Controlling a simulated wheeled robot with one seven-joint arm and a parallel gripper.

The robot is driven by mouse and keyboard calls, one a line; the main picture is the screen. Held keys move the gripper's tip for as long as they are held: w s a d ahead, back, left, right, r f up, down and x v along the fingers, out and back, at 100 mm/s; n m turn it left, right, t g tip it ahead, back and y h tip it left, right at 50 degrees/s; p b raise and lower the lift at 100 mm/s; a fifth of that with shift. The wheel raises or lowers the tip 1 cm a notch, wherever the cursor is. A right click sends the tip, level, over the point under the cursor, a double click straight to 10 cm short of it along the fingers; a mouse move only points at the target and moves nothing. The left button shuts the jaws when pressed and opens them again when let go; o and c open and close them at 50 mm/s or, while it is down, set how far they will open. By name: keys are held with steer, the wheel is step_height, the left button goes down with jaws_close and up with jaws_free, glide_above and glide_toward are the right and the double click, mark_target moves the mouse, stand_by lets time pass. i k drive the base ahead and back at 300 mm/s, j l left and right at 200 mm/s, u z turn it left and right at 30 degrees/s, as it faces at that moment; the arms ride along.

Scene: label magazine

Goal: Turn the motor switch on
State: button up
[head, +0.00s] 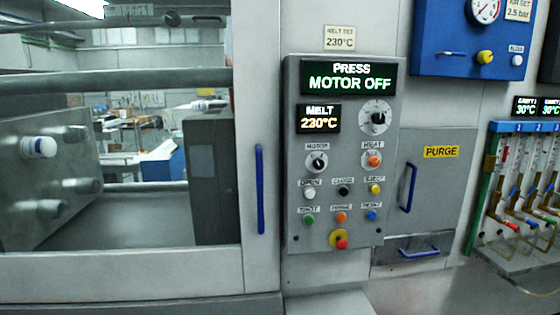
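The motor switch (317,162) is a black rotary knob on a pale round plate, under a small label reading MOTOR. It sits at the left of the grey control panel (295,225). Its pointer mark looks tilted, but the exact angle is too small to read. The display (348,77) at the top of the panel reads PRESS MOTOR OFF in green. My gripper is not in view.
The HEAT knob (374,161) is right of the motor switch. Several coloured buttons and a red emergency-type button (341,243) sit below. A blue door handle (260,190) stands out at left, and a PURGE door (440,180) is at right.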

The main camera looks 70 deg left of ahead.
mark_target(317, 163)
steer(key=u, duration=2)
steer(key=i+j+z, duration=0.3)
steer(key=i, duration=0.15)
steer(key=i+j+z, duration=0.3)
steer(key=i+l, duration=0.05)
steer(key=i, duration=0.05)
